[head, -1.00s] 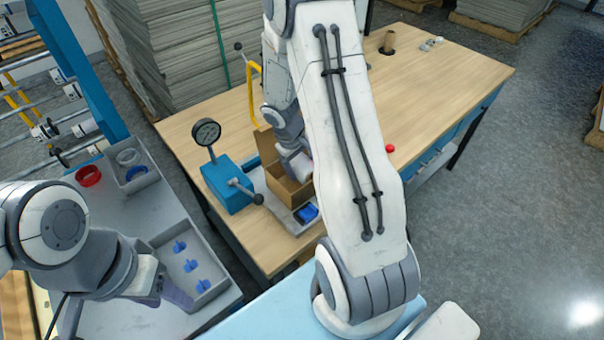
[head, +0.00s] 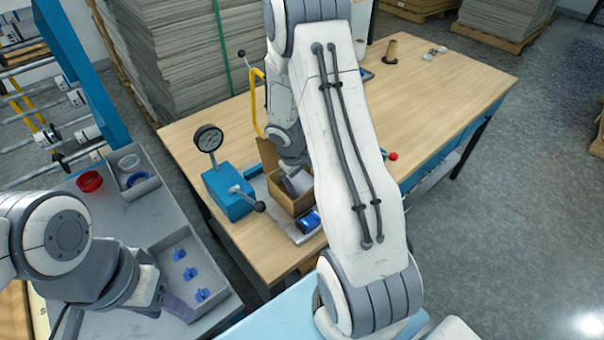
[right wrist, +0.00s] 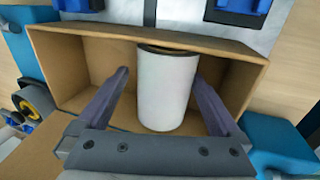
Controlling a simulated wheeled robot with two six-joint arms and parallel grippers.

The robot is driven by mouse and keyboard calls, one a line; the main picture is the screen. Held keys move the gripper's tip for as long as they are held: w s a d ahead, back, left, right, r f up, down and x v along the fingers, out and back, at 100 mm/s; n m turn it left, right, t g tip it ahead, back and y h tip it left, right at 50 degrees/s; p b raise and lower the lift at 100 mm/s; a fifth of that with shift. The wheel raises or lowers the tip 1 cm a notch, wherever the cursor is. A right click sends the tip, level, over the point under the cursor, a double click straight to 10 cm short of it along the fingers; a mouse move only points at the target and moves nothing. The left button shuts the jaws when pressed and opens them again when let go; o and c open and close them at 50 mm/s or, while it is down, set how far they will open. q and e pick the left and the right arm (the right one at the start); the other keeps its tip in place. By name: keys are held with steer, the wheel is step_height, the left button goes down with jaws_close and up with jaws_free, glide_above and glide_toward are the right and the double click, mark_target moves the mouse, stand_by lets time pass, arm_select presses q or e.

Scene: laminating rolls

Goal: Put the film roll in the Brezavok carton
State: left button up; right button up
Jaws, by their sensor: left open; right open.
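The open brown carton (head: 291,203) stands on the wooden bench, and no name is readable on it. In the right wrist view, the white film roll (right wrist: 165,92) stands upright inside the carton (right wrist: 85,70), near its middle.
A blue press with a dial gauge (head: 208,139) stands left of the carton. A blue device (head: 308,222) sits in front of it. The grey tray (head: 222,300) holds several blue clips. The right half of the bench is mostly clear.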

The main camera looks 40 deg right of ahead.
mark_target(296, 186)
steer(key=p+v, duration=0.1)
steer(key=v, duration=1.1)
steer(key=s+a+r+n+y, duration=0.1)
steer(key=s+a+r, duration=0.1)
steer(key=a, duration=0.4)
steer(key=s+a+r+n, duration=0.1)
steer(key=a+r, duration=0.2)
steer(key=a, duration=0.3)
steer(key=s+a+r+n+y, duration=0.1)
steer(key=s+a+r+n, duration=0.1)
steer(key=s+a, duration=0.5)
steer(key=s+a+r+n+y, duration=0.1)
steer(key=s+a+n+y, duration=0.1)
steer(key=s+a, duration=0.5)
steer(key=s, duration=0.3)
steer(key=shift+s+a+r+n, duration=0.2)
steer(key=shift+s+r+n, duration=0.1)
steer(key=shift+s+r, duration=0.1)
